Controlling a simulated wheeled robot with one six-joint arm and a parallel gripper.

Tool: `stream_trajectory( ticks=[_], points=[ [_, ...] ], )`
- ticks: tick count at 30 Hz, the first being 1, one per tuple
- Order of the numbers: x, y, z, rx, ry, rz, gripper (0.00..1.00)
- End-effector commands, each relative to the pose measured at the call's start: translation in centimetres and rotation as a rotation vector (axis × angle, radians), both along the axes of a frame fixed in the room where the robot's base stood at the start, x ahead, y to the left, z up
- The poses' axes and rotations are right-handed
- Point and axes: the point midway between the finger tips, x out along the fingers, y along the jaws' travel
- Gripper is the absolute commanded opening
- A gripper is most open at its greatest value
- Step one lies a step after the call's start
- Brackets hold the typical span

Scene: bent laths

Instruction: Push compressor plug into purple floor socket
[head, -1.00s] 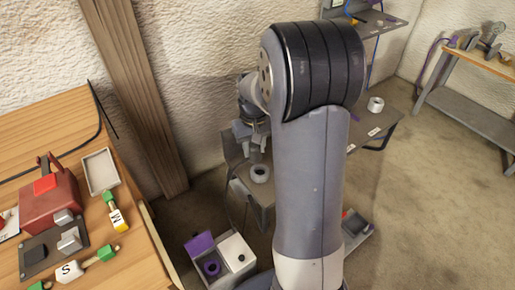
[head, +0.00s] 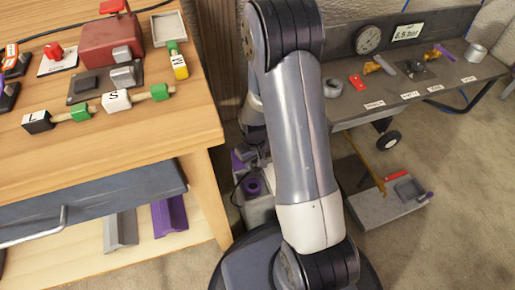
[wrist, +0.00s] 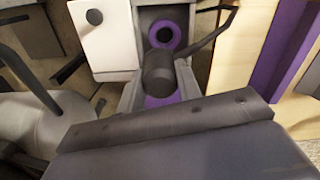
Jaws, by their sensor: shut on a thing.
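The purple floor socket (head: 252,186) shows as a purple ring in a grey box, low between the workbench and my arm. In the wrist view its purple ring (wrist: 161,36) lies at the top, around a dark hole. The black compressor plug (wrist: 158,70) is just below the ring in that view, with a dark cord running off to the upper right. My gripper (wrist: 165,118) is a dark bar at the bottom of the wrist view, shut on the plug; its grip is mostly hidden. Whether the plug touches the ring, I cannot tell.
The wooden workbench (head: 205,130) stands close by on the left. A grey bench with a gauge (head: 368,38) stands right, with a low tray (head: 385,210) on the floor. Open floor lies at lower right.

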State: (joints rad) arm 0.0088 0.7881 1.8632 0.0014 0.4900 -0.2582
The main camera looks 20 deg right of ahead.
Motion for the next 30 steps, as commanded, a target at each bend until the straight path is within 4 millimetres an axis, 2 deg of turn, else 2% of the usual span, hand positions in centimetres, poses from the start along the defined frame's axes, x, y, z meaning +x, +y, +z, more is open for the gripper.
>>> stream_trajectory(
  ticks=[1,14,30],
  points=[
    [-0.2,0.1,-0.9,0.000,0.002,0.006,0.10],
    [-0.5,0.3,-3.0,0.000,0.001,0.014,0.10],
    [-0.4,0.3,-8.0,0.000,0.000,0.013,0.10]
  ],
)
